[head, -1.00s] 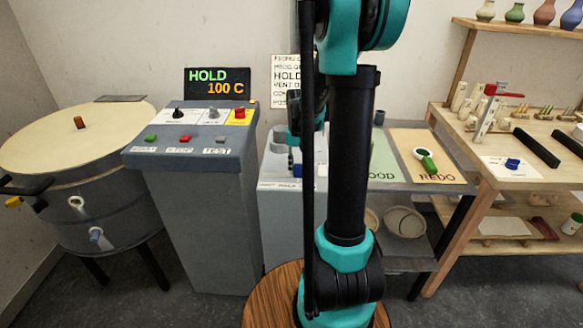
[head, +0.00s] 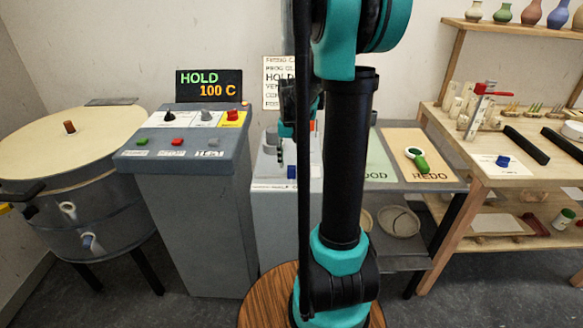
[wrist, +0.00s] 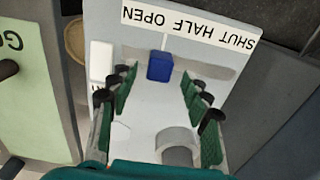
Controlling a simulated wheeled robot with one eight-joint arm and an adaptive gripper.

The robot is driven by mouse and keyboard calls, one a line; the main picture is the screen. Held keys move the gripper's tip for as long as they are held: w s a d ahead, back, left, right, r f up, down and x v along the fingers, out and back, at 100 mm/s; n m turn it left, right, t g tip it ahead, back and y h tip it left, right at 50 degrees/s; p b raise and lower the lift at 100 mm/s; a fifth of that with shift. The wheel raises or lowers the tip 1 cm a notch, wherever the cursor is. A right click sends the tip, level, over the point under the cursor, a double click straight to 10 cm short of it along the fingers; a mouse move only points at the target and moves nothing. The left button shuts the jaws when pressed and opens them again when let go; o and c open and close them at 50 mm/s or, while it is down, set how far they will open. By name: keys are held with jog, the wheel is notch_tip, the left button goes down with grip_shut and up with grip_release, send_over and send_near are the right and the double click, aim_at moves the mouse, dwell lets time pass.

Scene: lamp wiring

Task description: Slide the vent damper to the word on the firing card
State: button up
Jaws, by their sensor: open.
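The blue vent damper knob (wrist: 160,66) sits in a grey slot on the pale damper panel (wrist: 140,95), and in the head view (head: 291,172) it is low on the panel's front. Its label strip (wrist: 187,27) reads SHUT, HALF, OPEN, upside down in the wrist view. The knob's pale pointer line is between OPEN and HALF. My gripper (wrist: 159,78) is open, with one finger on each side of the knob and gaps on both sides. The remaining height is unclear. The firing card (head: 279,84) on the wall is partly hidden by my arm; its vent word is not readable.
A white block (wrist: 102,62) and a grey cylinder (wrist: 176,142) stand on the panel near my fingers. A control console (head: 185,130) showing HOLD 100 C is on the left. The GOOD and REDO table (head: 425,182) is on the right.

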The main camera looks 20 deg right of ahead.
aim_at(291, 167)
notch_tip(291, 167, up, 8)
jog(key=shift+r, duration=0.2)
dwell(0.3)
